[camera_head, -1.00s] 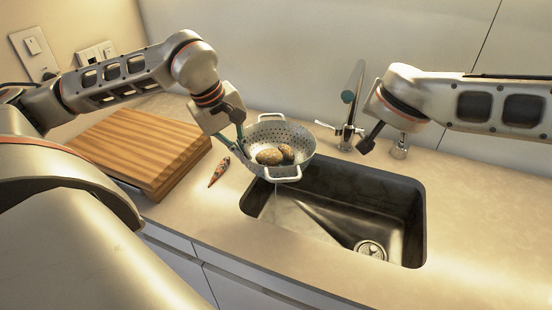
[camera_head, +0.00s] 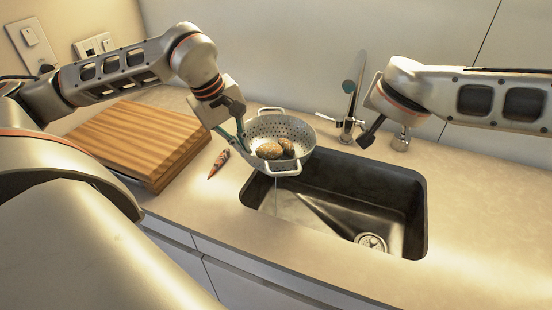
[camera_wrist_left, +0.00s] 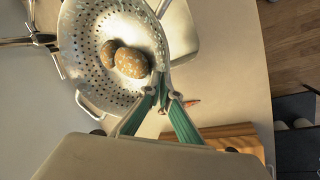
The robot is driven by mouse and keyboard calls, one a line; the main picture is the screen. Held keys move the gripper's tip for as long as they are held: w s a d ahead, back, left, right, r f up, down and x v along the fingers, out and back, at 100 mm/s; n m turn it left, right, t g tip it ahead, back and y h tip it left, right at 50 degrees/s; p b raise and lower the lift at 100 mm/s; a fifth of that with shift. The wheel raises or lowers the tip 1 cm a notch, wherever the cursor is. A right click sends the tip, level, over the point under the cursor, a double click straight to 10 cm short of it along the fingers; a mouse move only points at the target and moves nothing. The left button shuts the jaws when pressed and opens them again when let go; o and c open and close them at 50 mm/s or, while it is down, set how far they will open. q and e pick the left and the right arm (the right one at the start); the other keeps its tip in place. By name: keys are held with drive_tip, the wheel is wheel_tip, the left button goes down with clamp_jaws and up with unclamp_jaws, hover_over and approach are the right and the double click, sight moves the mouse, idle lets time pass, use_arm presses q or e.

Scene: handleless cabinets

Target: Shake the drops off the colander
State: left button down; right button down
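The light grey colander (camera_head: 300,133), with holes and two loop handles, is held over the left end of the sink. It holds a potato (camera_head: 269,151) and another brown potato (camera_head: 287,146). A thin streak of water hangs below it toward the sink. My left gripper (camera_head: 241,142) is shut on the colander's left rim. In the left wrist view, the green fingers (camera_wrist_left: 164,92) meet at the rim of the colander (camera_wrist_left: 85,62). My right gripper (camera_head: 366,139) hangs near the faucet, apart from the colander; its finger opening is unclear.
The dark sink (camera_head: 330,215) lies in the counter, with a drain (camera_head: 371,241) at its right. A faucet (camera_head: 352,95) stands behind. A wooden board (camera_head: 140,140) and a carrot-like vegetable (camera_head: 219,163) lie left. The counter to the right is clear.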

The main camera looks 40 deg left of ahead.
use_arm(q)
drive_tip(key=shift+r, duration=0.15)
drive_tip(key=shift+r+p, duration=0.5)
drive_tip(key=shift+p, duration=0.15)
wheel_tip(320, 180, up, 5)
drive_tip(key=shift+p, duration=1.25)
drive_tip(key=shift+f, duration=0.1)
